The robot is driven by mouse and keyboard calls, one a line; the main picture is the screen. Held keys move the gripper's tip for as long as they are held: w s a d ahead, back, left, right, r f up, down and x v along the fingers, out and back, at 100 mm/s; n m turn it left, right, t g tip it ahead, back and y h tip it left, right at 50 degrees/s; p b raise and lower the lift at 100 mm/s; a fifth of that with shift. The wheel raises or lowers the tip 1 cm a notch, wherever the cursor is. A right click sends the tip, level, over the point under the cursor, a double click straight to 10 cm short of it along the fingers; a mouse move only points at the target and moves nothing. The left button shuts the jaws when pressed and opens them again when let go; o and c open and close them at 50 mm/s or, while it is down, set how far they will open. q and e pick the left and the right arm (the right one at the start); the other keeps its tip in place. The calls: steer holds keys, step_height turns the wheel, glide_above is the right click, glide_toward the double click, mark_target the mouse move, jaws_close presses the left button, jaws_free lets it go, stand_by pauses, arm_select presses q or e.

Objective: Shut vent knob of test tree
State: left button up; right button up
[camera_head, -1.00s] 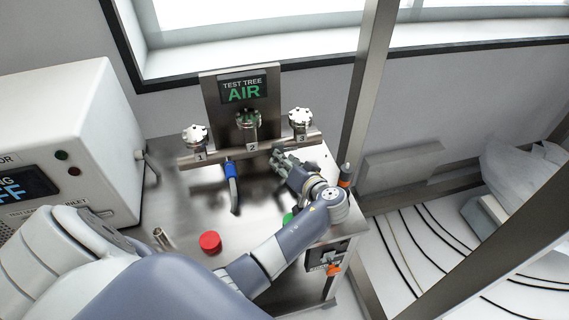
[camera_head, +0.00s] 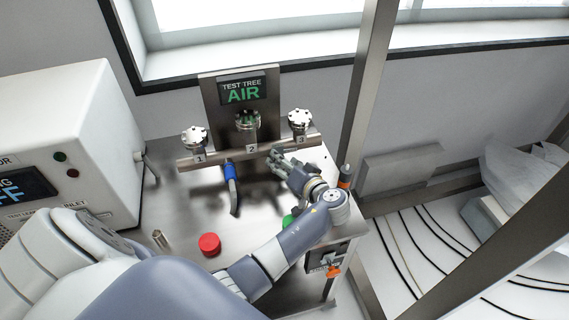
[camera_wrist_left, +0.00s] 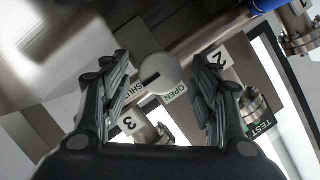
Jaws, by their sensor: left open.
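The test tree (camera_head: 235,92) stands at the back of the steel bench, with a horizontal pipe and ports marked 1, 2 and 3. In the left wrist view, its pale round vent knob (camera_wrist_left: 167,66) has a dark slot and sits between labels reading SHUT (camera_wrist_left: 121,60) and OPEN (camera_wrist_left: 175,92). My left gripper (camera_head: 279,158) is at the pipe below ports 2 and 3. In the wrist view its open fingers (camera_wrist_left: 162,64) lie on either side of the knob, with no clear contact visible. In the head view the gripper hides the knob. My right gripper is not in view.
A red cap (camera_head: 210,244) and a green one (camera_head: 288,220) are on the bench. A white cabinet (camera_head: 75,130) stands at left; a steel post (camera_head: 366,100) rises at right.

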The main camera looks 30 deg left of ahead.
arm_select(q)
steer(key=shift+d, duration=0.1)
steer(key=v, duration=1.1)
steer(key=shift+s+d+r, duration=0.2)
steer(key=shift+d, duration=0.1)
steer(key=shift+d+f, duration=0.1)
